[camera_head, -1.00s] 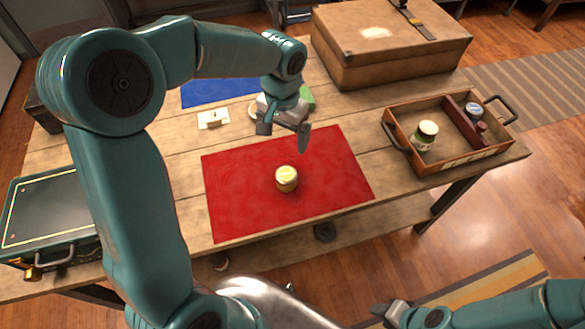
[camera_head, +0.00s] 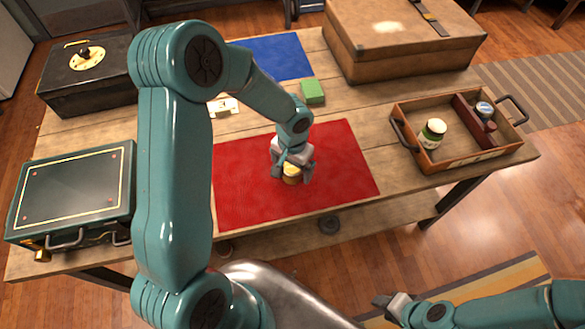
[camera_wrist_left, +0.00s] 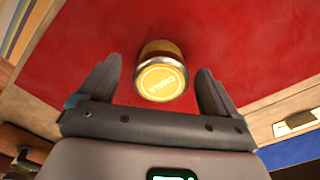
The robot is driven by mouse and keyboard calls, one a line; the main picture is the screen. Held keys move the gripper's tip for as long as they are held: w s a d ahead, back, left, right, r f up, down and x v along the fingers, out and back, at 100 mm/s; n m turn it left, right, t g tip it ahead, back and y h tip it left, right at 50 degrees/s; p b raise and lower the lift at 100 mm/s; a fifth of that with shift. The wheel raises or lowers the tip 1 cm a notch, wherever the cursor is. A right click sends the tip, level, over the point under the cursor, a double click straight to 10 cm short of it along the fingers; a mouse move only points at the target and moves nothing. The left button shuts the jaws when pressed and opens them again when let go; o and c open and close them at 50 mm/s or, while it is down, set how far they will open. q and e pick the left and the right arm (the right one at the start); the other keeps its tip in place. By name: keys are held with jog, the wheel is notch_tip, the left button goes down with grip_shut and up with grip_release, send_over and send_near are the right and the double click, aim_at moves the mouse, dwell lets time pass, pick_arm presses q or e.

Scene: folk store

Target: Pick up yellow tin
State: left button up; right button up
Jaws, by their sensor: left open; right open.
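The yellow tin (camera_head: 291,174) stands on the red mat (camera_head: 345,165) on the wooden table. My left gripper (camera_head: 292,176) is over it, pointing down, with a finger on either side. In the left wrist view the tin (camera_wrist_left: 161,78) shows its pale yellow lid and metal rim between the two open fingers of my left gripper (camera_wrist_left: 158,90), with gaps on both sides. My right gripper (camera_head: 385,308) is low at the bottom of the head view, away from the table, open and empty.
A wooden tray (camera_head: 440,162) with a jar (camera_head: 432,133) and small tins stands at the right. A brown suitcase (camera_head: 400,50) is at the back. A green case (camera_head: 75,190) and a black box (camera_head: 88,80) are at the left. A green block (camera_head: 312,91) lies behind the mat.

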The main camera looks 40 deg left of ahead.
pick_arm(q)
jog(key=shift+w+a+f, duration=0.1)
jog(key=shift+w+f, duration=0.1)
jog(key=shift+f, duration=0.6)
jog(key=shift+s, duration=0.15)
jog(key=shift+r, duration=0.1)
jog(key=c, duration=1.2)
jog(key=shift+o, duration=0.2)
